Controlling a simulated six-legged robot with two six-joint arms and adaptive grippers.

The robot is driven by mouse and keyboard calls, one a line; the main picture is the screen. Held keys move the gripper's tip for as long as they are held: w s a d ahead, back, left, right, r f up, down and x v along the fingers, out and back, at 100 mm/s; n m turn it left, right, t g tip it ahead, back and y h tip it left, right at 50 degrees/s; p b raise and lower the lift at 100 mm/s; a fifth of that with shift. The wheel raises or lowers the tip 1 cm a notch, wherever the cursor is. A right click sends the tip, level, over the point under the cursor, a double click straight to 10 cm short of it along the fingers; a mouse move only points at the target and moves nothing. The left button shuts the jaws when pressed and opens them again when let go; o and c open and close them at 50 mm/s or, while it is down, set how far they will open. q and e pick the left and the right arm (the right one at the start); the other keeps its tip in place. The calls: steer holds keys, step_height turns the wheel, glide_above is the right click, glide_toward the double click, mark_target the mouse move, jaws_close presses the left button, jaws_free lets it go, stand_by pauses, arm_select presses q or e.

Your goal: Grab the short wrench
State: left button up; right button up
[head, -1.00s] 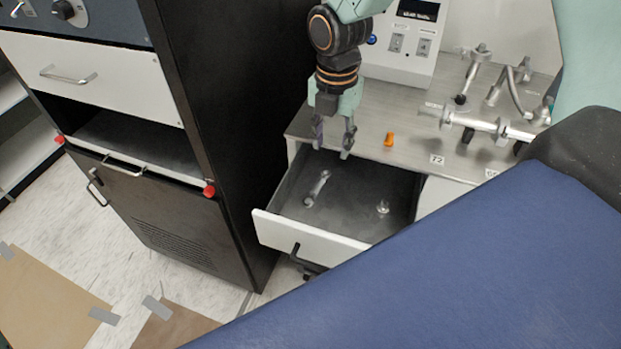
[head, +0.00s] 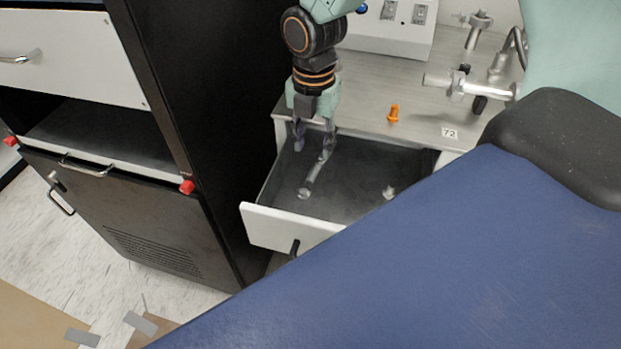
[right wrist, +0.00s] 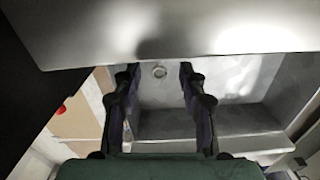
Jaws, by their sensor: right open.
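A short silver wrench (head: 313,180) lies on the dark floor of the open drawer (head: 350,170) in the head view. Its near end is a round ring and its far end reaches under my right gripper's fingers. My right gripper (head: 313,148) points down over the back left of the drawer, open, with its fingers apart and nothing seen held. In the right wrist view the open fingers (right wrist: 160,72) frame a small round metal end (right wrist: 160,71) on the grey drawer floor; I cannot tell which piece it belongs to. My left gripper is out of view.
A small metal piece (head: 389,192) lies at the drawer's right. The worktop (head: 370,120) above carries an orange part (head: 393,113) and metal vacuum fittings (head: 468,86). A black cabinet (head: 190,120) stands close on the left. A blue surface (head: 430,270) fills the lower right.

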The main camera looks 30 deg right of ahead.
mark_target(312, 173)
step_height(312, 173, down, 3)
steer(key=shift+d+r+b, duration=0.1)
steer(key=shift+r+b, duration=0.05)
steer(key=shift+b, duration=0.15)
step_height(312, 173, down, 4)
steer(key=shift+f+b, duration=0.1)
steer(key=shift+b, duration=0.65)
steer(key=shift+f, duration=0.4)
steer(key=shift+r, duration=0.1)
steer(key=shift+c, duration=0.3)
steer(key=shift+s, duration=0.1)
steer(key=shift+c, duration=0.7)
steer(key=c, duration=0.4)
jaws_close()
